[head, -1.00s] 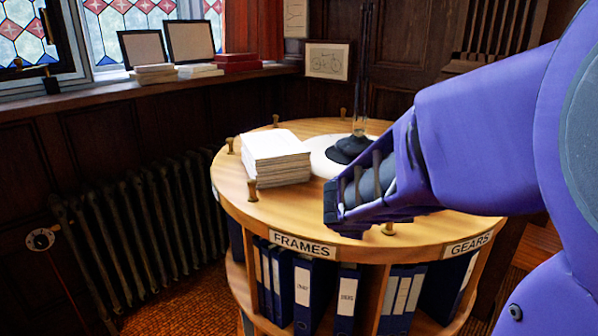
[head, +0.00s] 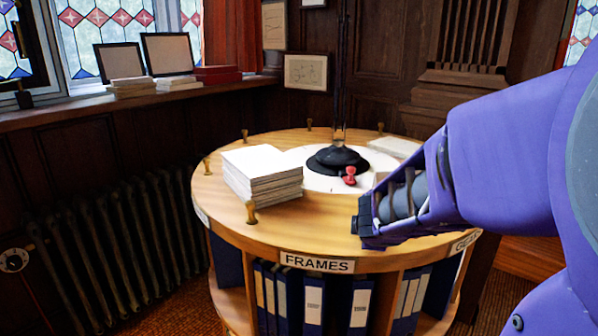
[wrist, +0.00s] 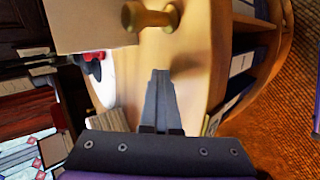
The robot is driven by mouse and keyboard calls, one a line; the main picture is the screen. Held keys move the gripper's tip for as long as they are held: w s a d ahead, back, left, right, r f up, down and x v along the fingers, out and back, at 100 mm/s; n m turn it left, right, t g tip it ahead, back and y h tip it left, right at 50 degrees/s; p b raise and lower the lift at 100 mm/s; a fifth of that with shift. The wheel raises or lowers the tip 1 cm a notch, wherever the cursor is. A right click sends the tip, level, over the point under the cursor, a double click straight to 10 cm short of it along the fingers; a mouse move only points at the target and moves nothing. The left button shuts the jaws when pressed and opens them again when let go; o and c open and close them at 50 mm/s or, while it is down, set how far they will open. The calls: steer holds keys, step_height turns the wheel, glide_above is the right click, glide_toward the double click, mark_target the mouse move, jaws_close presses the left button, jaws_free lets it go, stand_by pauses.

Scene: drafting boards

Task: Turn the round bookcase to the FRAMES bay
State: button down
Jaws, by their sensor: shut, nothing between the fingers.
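The round wooden bookcase (head: 225,222) stands in front of me. Its FRAMES label (head: 317,262) is on the near rim, left of my gripper. A second label (head: 465,241), partly hidden by my arm, is at the right. Brass pegs stand around the top, one (head: 251,212) at the near left. My gripper (head: 368,222) is over the near right part of the top. In the wrist view its fingers (wrist: 161,74) are together and empty, pointing towards a brass peg (wrist: 150,18), with a visible gap. Whether they touch the top cannot be told.
A paper stack (head: 262,175) and a black lamp-like base (head: 337,160) with a small red item (head: 349,175) are on top. Blue binders (head: 313,300) fill the shelves below. A radiator (head: 110,240) and windowsill (head: 60,120) are at the left.

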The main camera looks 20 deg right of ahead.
steer(key=shift+r, duration=0.55)
steer(key=shift+n+y, duration=0.3)
steer(key=shift+n, duration=0.1)
steer(key=shift+s+d, duration=0.2)
steer(key=shift+d, duration=0.75)
steer(key=shift+s+d, duration=0.15)
steer(key=shift+d, duration=0.85)
steer(key=shift+s+d, duration=0.2)
steer(key=shift+d, duration=0.75)
